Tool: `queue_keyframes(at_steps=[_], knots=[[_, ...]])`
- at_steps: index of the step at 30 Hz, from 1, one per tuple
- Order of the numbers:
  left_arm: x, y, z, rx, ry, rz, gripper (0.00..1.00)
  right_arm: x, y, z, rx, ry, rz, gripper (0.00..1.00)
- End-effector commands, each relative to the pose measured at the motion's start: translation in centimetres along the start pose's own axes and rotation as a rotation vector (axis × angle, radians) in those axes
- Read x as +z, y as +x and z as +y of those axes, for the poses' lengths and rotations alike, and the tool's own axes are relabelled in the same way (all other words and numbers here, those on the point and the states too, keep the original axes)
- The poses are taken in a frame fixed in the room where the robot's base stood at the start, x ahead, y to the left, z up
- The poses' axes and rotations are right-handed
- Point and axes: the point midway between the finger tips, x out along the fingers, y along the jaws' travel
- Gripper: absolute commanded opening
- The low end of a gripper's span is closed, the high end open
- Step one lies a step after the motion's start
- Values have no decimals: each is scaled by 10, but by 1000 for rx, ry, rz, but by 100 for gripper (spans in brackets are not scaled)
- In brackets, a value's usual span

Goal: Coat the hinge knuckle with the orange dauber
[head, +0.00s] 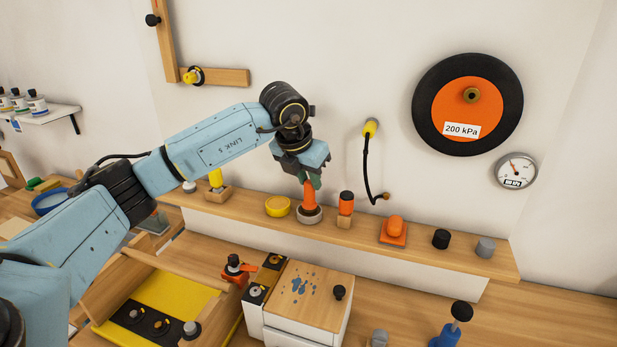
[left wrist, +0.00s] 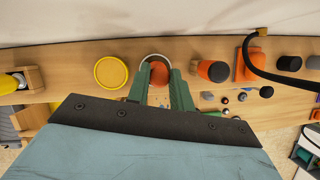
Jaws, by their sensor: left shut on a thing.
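The orange dauber (head: 309,196) stands upright in a round grey cup (head: 309,217) on the long wooden shelf. My left gripper (head: 312,180) is above it with its green fingers shut on its upper part. In the left wrist view the dauber's orange top (left wrist: 159,74) sits between the two green fingers of the left gripper (left wrist: 160,88), and the cup's rim shows around it. The dauber's lower end is hidden in the cup. I cannot pick out the hinge knuckle with certainty. My right gripper is not in view.
On the shelf (head: 460,255), a yellow dish (head: 277,206) stands left of the cup and an orange-and-black cylinder (head: 346,203) close right. A black hose (head: 366,165) hangs on the wall. A wooden-topped box (head: 305,295) stands below.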

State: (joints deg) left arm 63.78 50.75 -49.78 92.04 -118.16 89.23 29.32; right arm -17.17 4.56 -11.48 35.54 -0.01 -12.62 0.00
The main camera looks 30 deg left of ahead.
Motion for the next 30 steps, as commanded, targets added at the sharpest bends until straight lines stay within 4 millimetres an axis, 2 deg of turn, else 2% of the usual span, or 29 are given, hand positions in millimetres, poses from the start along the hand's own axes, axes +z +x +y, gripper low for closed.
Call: queue_keyframes(at_steps=[21,30], knots=[[22,-51,0,0,0,-1,0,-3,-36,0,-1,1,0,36],[23,-55,0,0,0,0,0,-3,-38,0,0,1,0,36]])
